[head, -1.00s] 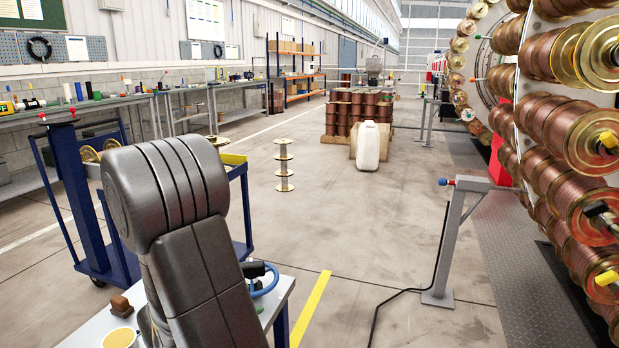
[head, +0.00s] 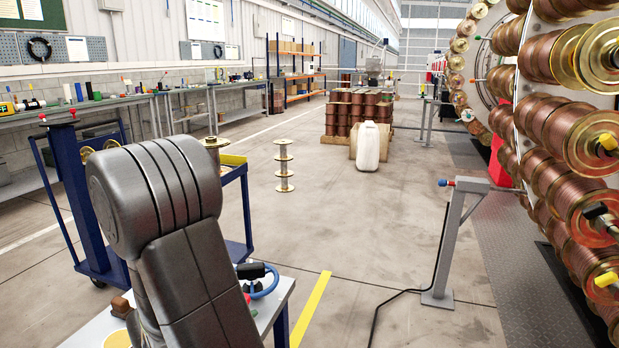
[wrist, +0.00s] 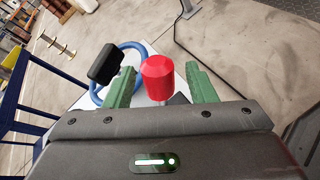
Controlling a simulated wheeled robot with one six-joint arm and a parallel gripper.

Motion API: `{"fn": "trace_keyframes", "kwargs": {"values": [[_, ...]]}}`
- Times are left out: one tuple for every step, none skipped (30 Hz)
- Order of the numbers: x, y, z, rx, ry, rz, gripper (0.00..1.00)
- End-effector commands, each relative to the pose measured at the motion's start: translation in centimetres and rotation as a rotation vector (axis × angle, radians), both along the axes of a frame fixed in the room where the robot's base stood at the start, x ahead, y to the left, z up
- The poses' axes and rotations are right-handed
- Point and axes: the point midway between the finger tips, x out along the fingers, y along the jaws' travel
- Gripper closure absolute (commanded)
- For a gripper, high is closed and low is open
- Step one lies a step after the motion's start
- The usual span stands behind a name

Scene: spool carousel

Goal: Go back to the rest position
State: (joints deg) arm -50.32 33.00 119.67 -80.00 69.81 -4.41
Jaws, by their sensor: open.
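My gripper (wrist: 163,88) shows in the wrist view with its two green fingers apart. A red knob-like object (wrist: 158,78) appears between the fingers in the picture; I cannot tell how far below them it is. No contact with either finger shows.
A small table (head: 272,318) below my arm bears a blue ring (head: 265,283) with a black part. A blue cart (head: 95,215) stands at the left. A grey post (head: 450,240) and copper spools (head: 545,130) stand at the right.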

Motion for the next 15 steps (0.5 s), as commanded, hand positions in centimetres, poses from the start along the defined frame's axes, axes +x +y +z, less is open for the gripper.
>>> {"fn": "trace_keyframes", "kwargs": {"values": [[-0.5, 0.6, 0.5, 0.001, -0.001, 0.005, 0.49], [-0.8, 0.8, 0.6, 0.000, -0.001, 0.004, 0.49], [-1.2, 1.1, 0.8, 0.000, -0.001, 0.004, 0.49], [-1.5, 1.4, 1.0, 0.001, -0.001, 0.005, 0.49], [-1.8, 1.6, 1.1, 0.001, 0.000, 0.005, 0.49], [-2.2, 1.9, 1.4, 0.001, 0.000, 0.005, 0.49], [-2.5, 2.2, 1.5, 0.001, -0.002, 0.004, 0.49], [-2.9, 2.4, 1.7, 0.001, -0.001, 0.004, 0.49], [-3.3, 2.7, 1.9, 0.001, -0.001, 0.004, 0.49], [-3.6, 3.0, 2.1, 0.001, -0.001, 0.004, 0.49], [-3.9, 3.2, 2.2, 0.001, -0.001, 0.004, 0.49], [-4.3, 3.5, 2.5, 0.001, 0.000, 0.004, 0.49], [-4.6, 3.8, 2.6, 0.001, 0.000, 0.003, 0.49], [-4.9, 4.0, 2.8, 0.001, -0.001, 0.004, 0.49], [-5.4, 4.4, 3.0, 0.001, 0.000, 0.004, 0.49]]}}
